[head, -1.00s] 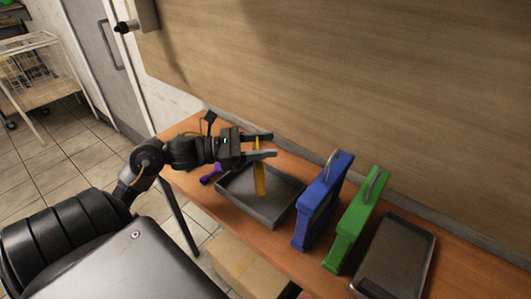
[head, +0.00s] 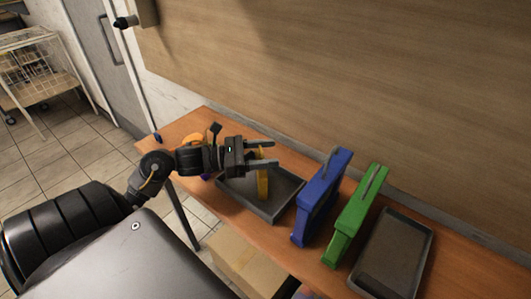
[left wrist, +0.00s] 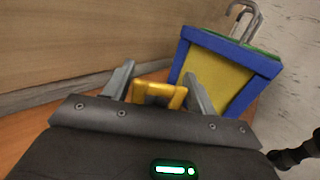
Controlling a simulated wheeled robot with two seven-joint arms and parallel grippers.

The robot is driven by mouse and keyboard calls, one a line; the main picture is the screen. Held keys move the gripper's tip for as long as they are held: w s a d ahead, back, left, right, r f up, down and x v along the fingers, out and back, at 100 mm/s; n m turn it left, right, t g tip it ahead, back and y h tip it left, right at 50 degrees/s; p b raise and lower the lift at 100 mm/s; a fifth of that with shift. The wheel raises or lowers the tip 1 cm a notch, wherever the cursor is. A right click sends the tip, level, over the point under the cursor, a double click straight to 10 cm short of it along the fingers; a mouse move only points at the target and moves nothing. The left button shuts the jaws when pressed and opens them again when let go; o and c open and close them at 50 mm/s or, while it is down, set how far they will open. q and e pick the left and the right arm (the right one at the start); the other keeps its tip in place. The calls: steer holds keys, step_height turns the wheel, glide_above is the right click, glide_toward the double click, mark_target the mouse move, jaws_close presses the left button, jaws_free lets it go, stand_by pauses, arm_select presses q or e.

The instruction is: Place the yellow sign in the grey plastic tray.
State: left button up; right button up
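The yellow sign (head: 263,183) appears upright over the inside of the grey plastic tray (head: 281,216). Whether its bottom touches the tray floor I cannot tell. My left gripper (head: 262,154) is over the tray, its fingers apart on either side of the sign's top. In the left wrist view the sign's yellow handle (left wrist: 158,88) sits between the fingertips of my left gripper (left wrist: 157,78), with a gap at its left side; contact at the right is unclear. My right gripper is not in view.
A blue sign (head: 318,200) and a green sign (head: 355,218) stand right of the tray. A dark flat tray (head: 395,255) lies at the far right of the wooden table (head: 178,134). An orange round thing (head: 192,141) is partly hidden behind my left arm. A wall stands behind the table.

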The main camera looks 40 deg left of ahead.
arm_select(q)
steer(key=shift+o, duration=1.1)
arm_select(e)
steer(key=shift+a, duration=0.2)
arm_select(q)
steer(key=shift+r, duration=0.2)
steer(key=shift+s+a, duration=0.1)
steer(key=shift+a, duration=0.05)
steer(key=b+v, duration=0.3)
steer(key=v, duration=0.8)
steer(key=shift+s+a, duration=0.15)
steer(key=shift+s, duration=0.1)
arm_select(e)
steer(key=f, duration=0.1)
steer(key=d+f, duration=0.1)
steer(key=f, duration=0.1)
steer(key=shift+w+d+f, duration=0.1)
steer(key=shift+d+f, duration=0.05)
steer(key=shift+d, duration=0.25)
arm_select(q)
steer(key=shift+f, duration=0.1)
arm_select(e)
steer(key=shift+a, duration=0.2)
